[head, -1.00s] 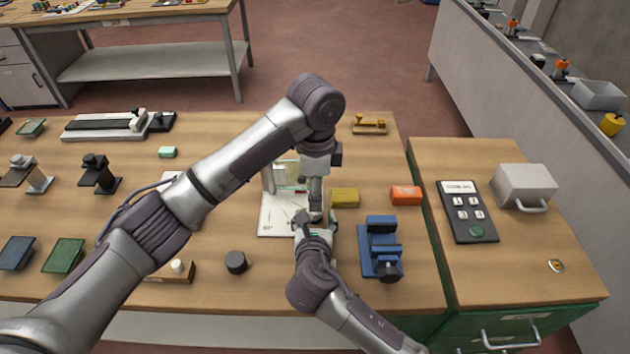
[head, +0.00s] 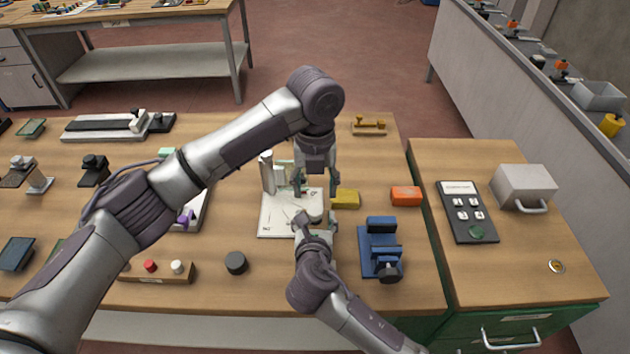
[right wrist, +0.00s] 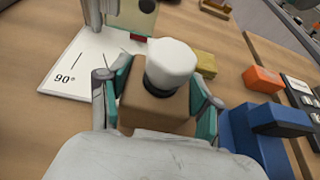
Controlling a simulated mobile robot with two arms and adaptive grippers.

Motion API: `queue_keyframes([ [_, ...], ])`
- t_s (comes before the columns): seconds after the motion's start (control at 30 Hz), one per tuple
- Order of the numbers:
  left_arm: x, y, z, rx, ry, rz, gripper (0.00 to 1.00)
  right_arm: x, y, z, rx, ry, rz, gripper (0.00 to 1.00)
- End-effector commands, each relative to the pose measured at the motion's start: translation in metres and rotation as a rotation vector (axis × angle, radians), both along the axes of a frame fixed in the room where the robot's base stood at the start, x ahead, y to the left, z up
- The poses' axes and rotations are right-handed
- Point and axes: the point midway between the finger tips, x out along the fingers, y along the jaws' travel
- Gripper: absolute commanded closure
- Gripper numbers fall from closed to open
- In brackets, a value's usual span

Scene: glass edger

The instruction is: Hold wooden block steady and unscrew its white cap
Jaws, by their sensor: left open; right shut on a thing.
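The wooden block (right wrist: 157,108) is brown and sits between the teal pads of my right gripper (right wrist: 160,98), which is shut on it. The white cap (right wrist: 171,62) is on top of the block, with a dark ring showing beneath it. In the head view my right gripper (head: 315,222) is over the white sheet, and the block is mostly hidden there. My left gripper (head: 317,188) is open and empty, just beyond and above the block, apart from the cap.
The white sheet (head: 270,222) lies under the work. A yellow block (head: 345,198), an orange block (head: 406,196) and a blue vise (head: 381,248) stand to the right. A black knob (head: 236,262) and a wooden rack (head: 180,273) with red and white knobs are at front left.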

Motion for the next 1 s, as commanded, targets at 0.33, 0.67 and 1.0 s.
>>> queue_keyframes([
  [0.33,0.000,0.001,-0.054,0.002,0.002,0.003,0.42,-0.001,0.000,-0.002,-0.001,0.004,0.000,1.00],
  [0.67,0.000,0.000,-0.069,0.001,0.000,0.004,0.42,-0.001,0.000,-0.002,-0.001,0.004,0.000,1.00],
  [1.0,0.000,0.000,-0.069,0.001,0.000,0.004,0.73,-0.001,0.000,-0.002,-0.001,0.004,0.000,1.00],
])
